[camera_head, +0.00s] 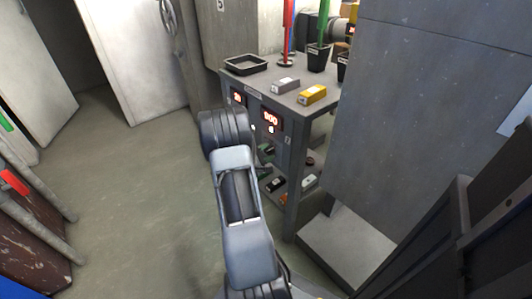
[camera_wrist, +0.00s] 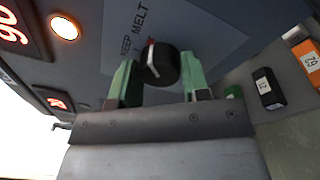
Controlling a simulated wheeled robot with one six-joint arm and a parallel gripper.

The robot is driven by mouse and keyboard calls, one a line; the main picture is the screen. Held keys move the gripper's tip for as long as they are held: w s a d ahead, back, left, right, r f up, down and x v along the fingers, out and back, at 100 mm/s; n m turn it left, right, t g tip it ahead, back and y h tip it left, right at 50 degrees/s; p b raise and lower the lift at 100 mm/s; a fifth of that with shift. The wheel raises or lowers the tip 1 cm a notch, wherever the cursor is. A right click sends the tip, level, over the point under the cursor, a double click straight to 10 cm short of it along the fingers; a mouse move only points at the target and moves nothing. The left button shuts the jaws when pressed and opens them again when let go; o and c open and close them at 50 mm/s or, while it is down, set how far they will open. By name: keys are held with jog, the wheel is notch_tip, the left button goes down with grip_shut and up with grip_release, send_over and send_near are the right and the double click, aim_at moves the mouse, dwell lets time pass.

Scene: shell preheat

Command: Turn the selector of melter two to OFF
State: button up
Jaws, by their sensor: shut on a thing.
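A round black selector knob (camera_wrist: 160,64) with a pale and red pointer mark sits on a grey panel plate (camera_wrist: 118,30) in the wrist view. The words KEEP and MELT show on the plate beside it; I see no OFF word. My gripper (camera_wrist: 158,78) has its two green fingers on either side of the knob and is shut on it. In the head view my own arm hides the gripper and the knob. The front of the workbench (camera_head: 280,85) there carries red lit displays (camera_head: 271,119). Which melter's knob this is cannot be read.
A black tray (camera_head: 246,65), a grey block (camera_head: 285,86) and a yellow block (camera_head: 312,95) lie on the bench top. In the wrist view a lit round lamp (camera_wrist: 65,27) is at the upper left. A large grey cabinet (camera_head: 430,110) stands right; open floor (camera_head: 130,190) lies left.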

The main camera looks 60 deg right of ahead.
jog(key=shift+n, duration=0.3)
jog(key=n+p, duration=0.3)
jog(key=shift+r+n+y, duration=0.25)
jog(key=shift+n+y, duration=0.05)
jog(key=shift+n, duration=0.1)
jog(key=n+p, duration=0.3)
jog(key=n, duration=0.1)
jog(key=shift+y, duration=0.3)
jog(key=n+p, duration=0.3)
jog(key=n, duration=0.1)
jog(key=shift+w+g, duration=0.15)
jog(key=shift+g, duration=0.25)
jog(key=shift+d+f+n+g+y+p, duration=0.1)
jog(key=shift+n+g+y+p, duration=0.2)
jog(key=shift+n+p, duration=1.35)
jog(key=shift+n+b, duration=0.4)
jog(key=shift+n, duration=0.15)
jog(key=o, duration=0.9)
